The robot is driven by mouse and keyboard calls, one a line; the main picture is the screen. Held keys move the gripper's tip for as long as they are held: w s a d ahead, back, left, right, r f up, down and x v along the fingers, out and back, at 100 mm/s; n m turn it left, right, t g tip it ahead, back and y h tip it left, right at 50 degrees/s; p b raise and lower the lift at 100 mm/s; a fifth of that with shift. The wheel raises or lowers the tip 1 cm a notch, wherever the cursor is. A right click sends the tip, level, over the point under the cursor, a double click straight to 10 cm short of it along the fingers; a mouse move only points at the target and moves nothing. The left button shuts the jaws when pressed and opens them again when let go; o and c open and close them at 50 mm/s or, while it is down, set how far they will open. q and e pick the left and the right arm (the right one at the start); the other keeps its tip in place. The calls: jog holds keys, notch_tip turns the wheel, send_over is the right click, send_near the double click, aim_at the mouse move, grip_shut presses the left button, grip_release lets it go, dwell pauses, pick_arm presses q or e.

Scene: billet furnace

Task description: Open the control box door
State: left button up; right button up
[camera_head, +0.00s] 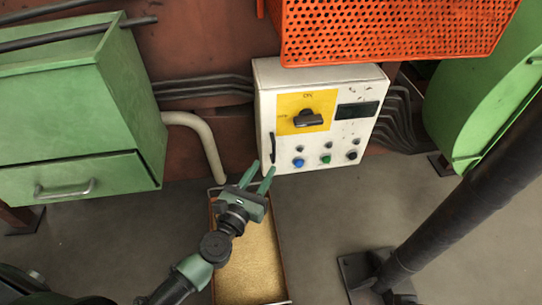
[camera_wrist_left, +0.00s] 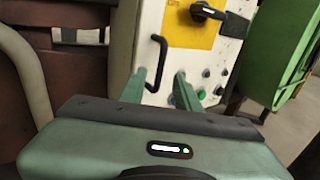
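The white control box (camera_head: 320,150) stands at the centre of the head view with its door shut. A black vertical handle (camera_head: 272,148) sits at the left of its front face, and it also shows in the wrist view (camera_wrist_left: 155,63). My left gripper (camera_head: 262,169) is open and empty, just below the handle in the head view. In the left wrist view its two fingers (camera_wrist_left: 160,82) point toward the box, and the handle appears between and beyond them. I cannot tell the exact gap to the handle. My right gripper is not in view.
The door has a yellow panel with a black switch (camera_head: 309,119), a dark display (camera_head: 357,110) and several buttons. An orange perforated guard (camera_head: 390,30) is above. A green cabinet (camera_head: 70,110) stands left, a curved pipe (camera_head: 207,140) beside it. A sand-coloured tray (camera_head: 250,270) lies below my gripper.

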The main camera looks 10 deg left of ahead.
aim_at(273, 154)
pick_arm(q)
jog(key=w, duration=0.3)
jog(key=w+d, duration=0.1)
jog(key=w, duration=0.2)
jog(key=shift+d, duration=0.15)
grip_shut()
dwell(1.2)
